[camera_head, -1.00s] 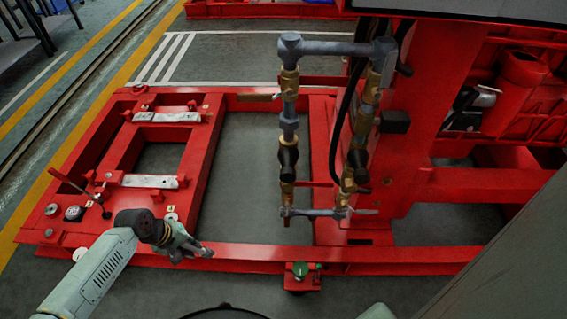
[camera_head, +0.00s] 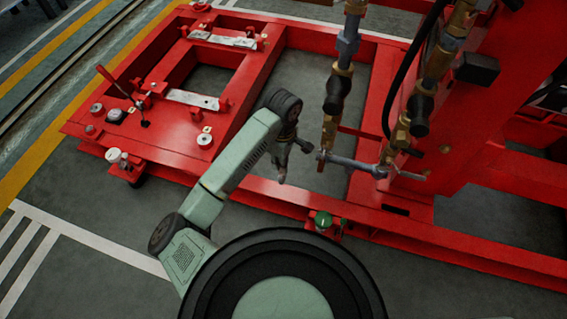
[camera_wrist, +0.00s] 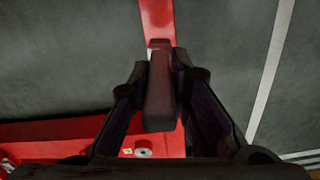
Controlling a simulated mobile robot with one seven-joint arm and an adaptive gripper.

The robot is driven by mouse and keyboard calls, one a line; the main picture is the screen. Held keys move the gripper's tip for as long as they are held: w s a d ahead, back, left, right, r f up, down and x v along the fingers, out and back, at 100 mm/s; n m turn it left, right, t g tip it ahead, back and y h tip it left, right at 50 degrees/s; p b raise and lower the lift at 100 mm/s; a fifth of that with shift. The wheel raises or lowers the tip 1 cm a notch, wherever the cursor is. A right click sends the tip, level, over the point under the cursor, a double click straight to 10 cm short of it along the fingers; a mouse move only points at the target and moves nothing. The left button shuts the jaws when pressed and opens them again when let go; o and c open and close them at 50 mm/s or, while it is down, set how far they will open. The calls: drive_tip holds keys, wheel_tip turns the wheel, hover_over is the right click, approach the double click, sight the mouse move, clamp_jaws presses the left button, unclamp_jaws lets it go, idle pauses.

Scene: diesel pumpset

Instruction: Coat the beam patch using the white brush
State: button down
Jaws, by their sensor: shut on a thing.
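My gripper (camera_head: 283,176) is over the gap in the red frame, just behind the front beam and left of the lower pipe. In the wrist view my gripper (camera_wrist: 160,92) is shut on a brush, whose handle (camera_wrist: 160,100) looks like a dark reddish-brown bar between the fingers. A small paler part shows at its far end. Whether it is the white brush cannot be told in this light. The long red front beam (camera_head: 400,238) runs under and beyond my gripper. No distinct patch can be made out on it.
Vertical brass-and-grey pipes (camera_head: 338,90) stand close to the right of my gripper. A red lever (camera_head: 115,82) and white discs (camera_head: 204,139) are on the left of the frame. The floor at front left is clear.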

sight(283, 175)
drive_tip(key=shift+f+b, duration=1.25)
drive_tip(key=shift+f, duration=1.5)
drive_tip(key=shift+f+b, duration=1.05)
drive_tip(key=shift+b, duration=0.2)
